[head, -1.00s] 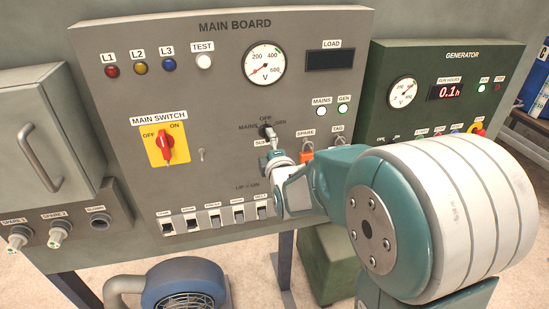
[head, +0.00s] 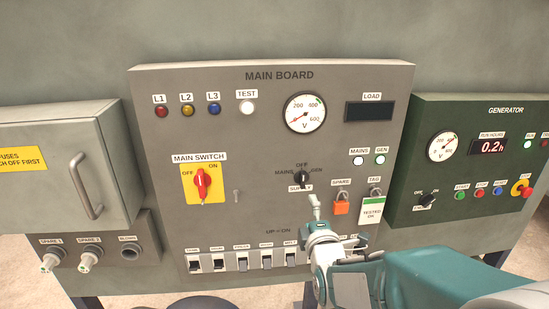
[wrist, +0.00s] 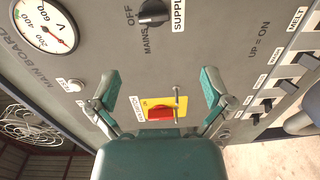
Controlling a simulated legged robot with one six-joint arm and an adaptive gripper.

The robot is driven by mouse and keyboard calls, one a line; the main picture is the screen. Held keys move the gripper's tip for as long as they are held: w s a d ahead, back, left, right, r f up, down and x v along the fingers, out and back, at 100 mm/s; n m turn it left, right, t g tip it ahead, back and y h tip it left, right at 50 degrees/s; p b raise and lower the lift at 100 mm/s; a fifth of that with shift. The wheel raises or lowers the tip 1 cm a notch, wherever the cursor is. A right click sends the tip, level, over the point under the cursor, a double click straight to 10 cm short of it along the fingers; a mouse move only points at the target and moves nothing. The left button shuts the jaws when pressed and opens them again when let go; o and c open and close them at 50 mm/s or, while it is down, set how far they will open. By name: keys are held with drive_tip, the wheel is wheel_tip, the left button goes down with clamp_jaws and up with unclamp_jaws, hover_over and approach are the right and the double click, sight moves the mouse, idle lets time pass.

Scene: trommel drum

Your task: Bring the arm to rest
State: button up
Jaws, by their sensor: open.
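My gripper (head: 315,207) is in front of the main board (head: 260,130), below the supply selector knob (head: 301,180). In the wrist view my gripper (wrist: 160,88) has its two fingers spread wide with nothing between them but the board behind. The red main switch (head: 202,183) on its yellow plate is left of the gripper in the head view. The wrist view shows the red switch (wrist: 160,113) beyond the palm, partly covered by it, and the black selector knob (wrist: 153,12) at the top edge. My arm reaches in from the lower right.
A row of small switches (head: 243,264) runs along the board's lower edge, close to my gripper. An orange padlock (head: 341,205) and a white-green tag (head: 371,211) hang to its right. The generator panel (head: 470,170) stands right; a grey fuse box (head: 70,165) stands left.

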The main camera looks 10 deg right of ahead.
drive_tip(key=s+m+g, duration=1.2)
drive_tip(key=s+m, duration=0.5)
drive_tip(key=s, duration=0.7)
drive_tip(key=shift+d+f+m, duration=0.25)
drive_tip(key=shift+d+m, duration=0.05)
idle(0.3)
